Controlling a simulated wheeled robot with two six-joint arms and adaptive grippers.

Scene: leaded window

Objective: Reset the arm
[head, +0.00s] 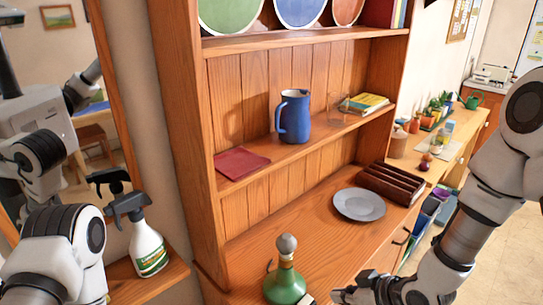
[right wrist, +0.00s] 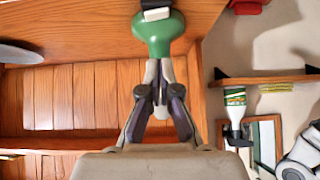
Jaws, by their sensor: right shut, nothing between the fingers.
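My right gripper (head: 342,294) is low in the head view, just right of a green bottle (head: 285,286) with a grey round stopper. In the right wrist view its two fingers (right wrist: 158,72) are together with nothing between them. A green rounded object (right wrist: 157,34), apparently that bottle, shows just past the fingertips; I cannot tell whether they touch. My left arm (head: 60,248) comes in at the lower left of the head view, and its gripper is out of frame.
A wooden hutch holds a blue jug (head: 293,116), a red cloth (head: 243,163) and books (head: 364,103). A grey plate (head: 359,204) and a brown rack (head: 391,183) are on its counter. A spray bottle (head: 148,247) stands on a small shelf near my left arm.

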